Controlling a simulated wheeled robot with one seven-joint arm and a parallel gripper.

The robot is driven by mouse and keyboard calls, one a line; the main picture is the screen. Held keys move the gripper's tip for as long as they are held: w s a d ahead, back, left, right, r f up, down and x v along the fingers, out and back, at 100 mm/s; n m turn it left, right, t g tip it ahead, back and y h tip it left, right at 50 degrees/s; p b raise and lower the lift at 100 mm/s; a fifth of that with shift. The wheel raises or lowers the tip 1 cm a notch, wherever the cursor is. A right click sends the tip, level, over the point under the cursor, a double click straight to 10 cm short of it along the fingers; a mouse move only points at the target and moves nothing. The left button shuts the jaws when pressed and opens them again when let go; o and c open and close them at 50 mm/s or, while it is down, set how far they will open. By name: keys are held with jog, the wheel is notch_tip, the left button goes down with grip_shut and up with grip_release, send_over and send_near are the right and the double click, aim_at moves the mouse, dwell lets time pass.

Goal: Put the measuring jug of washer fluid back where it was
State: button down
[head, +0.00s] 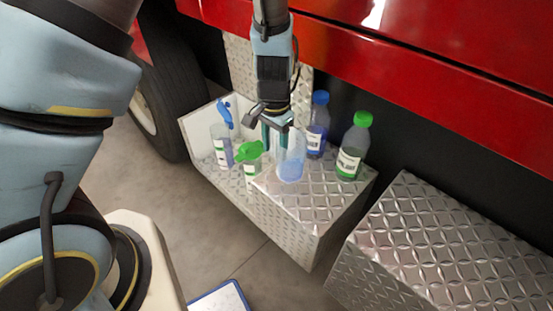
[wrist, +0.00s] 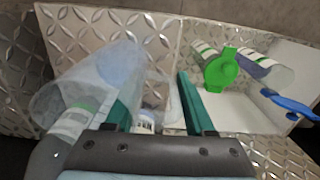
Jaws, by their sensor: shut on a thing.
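The measuring jug (head: 291,163) is clear, with pale blue fluid low inside. It is upright at the near part of the raised tread-plate step (head: 318,205); I cannot tell whether its base touches the plate. My gripper (head: 276,136) points down just left of it and is shut on its handle side. In the wrist view the jug (wrist: 100,72) fills the left, with my gripper's teal fingers (wrist: 160,105) beside it; the grip itself is partly hidden.
A blue-capped bottle (head: 318,128) and a green-capped bottle (head: 352,150) stand behind and right of the jug. The lower bin at left holds a blue-trigger bottle (head: 222,140) and a green-topped bottle (head: 249,158). Red bodywork (head: 400,75) overhangs behind. Another tread-plate step (head: 440,240) is at right.

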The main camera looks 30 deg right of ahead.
aim_at(274, 153)
jog(key=shift+f+p, duration=0.35)
jog(key=shift+f, duration=1.75)
jog(key=shift+f, duration=0.2)
jog(key=shift+c, duration=1.3)
grip_release()
jog(key=shift+r, duration=0.15)
